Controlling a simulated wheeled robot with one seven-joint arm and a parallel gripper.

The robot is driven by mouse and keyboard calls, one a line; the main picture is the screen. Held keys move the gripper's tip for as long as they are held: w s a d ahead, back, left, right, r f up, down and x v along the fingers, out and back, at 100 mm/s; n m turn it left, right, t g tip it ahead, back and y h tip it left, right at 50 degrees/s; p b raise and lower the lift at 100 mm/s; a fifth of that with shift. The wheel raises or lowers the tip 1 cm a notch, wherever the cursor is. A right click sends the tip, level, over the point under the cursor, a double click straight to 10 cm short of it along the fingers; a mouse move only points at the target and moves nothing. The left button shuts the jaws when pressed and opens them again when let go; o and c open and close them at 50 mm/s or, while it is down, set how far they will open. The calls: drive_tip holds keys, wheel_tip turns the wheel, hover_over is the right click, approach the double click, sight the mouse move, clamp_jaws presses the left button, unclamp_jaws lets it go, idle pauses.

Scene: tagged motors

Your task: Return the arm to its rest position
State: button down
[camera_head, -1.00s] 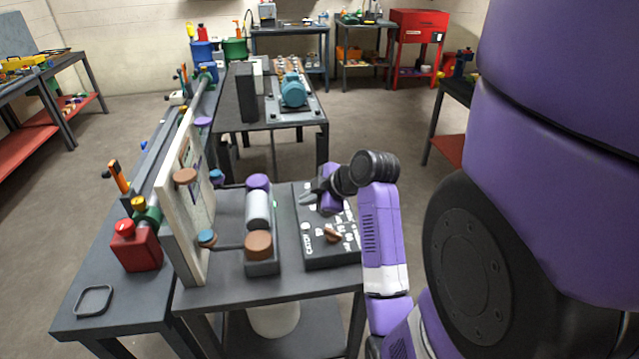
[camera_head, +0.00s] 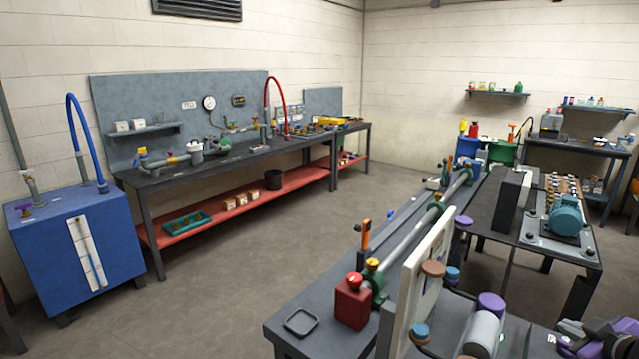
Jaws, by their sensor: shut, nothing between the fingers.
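My gripper (camera_head: 567,344) shows only in part at the bottom right corner of the head view, dark with a purple part of my wrist beside it. It is shut, with nothing seen between its fingers.
A white upright panel (camera_head: 428,270) stands left of the roller. A red box (camera_head: 353,302) and a small dark tray (camera_head: 300,321) sit on the adjoining bench. A teal motor (camera_head: 566,216) is on the bench behind. The floor at left is open.

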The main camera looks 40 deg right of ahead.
drive_tip(key=w+a+m+t+h, duration=0.1)
drive_tip(key=w+a+m+t, duration=0.2)
drive_tip(key=a, duration=1)
drive_tip(key=w+a+m+t+h, duration=0.2)
drive_tip(key=w+a, duration=0.1)
drive_tip(key=a, duration=1.1)
drive_tip(key=s+a+f+n+y, duration=0.1)
drive_tip(key=s+a+n+y, duration=0.2)
drive_tip(key=a, duration=0.8)
drive_tip(key=s+a+f+n+t+y, duration=0.1)
drive_tip(key=s+a+f+n+y, duration=0.1)
drive_tip(key=s+a+y, duration=0.6)
drive_tip(key=a+n, duration=0.1)
drive_tip(key=a, duration=0.2)
drive_tip(key=shift+s+a+f+n+t, duration=0.2)
drive_tip(key=shift+a+f+n+t, duration=0.1)
drive_tip(key=shift+a+n, duration=0.1)
idle(2.7)
